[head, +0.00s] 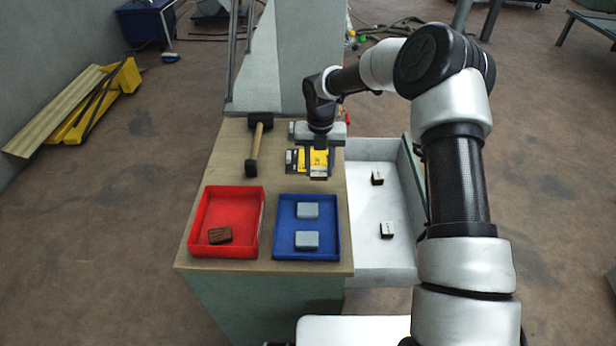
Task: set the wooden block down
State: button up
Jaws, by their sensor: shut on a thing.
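My gripper (318,173) points down over the right part of the wooden tabletop, behind the blue tray. It is shut on a small wooden block (318,177), mostly hidden between the fingers. I cannot tell whether the block touches the surface below. Another wooden block (220,236), dark brown, lies in the front of the red tray (192,232). Two more small brown blocks with pale tops, one at the back (377,178) and one at the front (387,230), lie in the white bin (370,255) to the right.
The blue tray (305,256) holds two grey blocks (307,211). A hammer (255,150) lies behind the red tray. A yellow-and-black item (293,160) lies beside and partly behind my gripper. A grey upright panel (305,60) stands at the table's back. Bare tabletop shows between hammer and trays.

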aim_at(318, 189)
jog(key=shift+f, duration=2.65)
jog(key=shift+f, duration=0.1)
jog(key=shift+f, duration=0.15)
jog(key=o, duration=1.1)
jog(key=shift+c, duration=0.2)
jog(key=shift+r, duration=0.2)
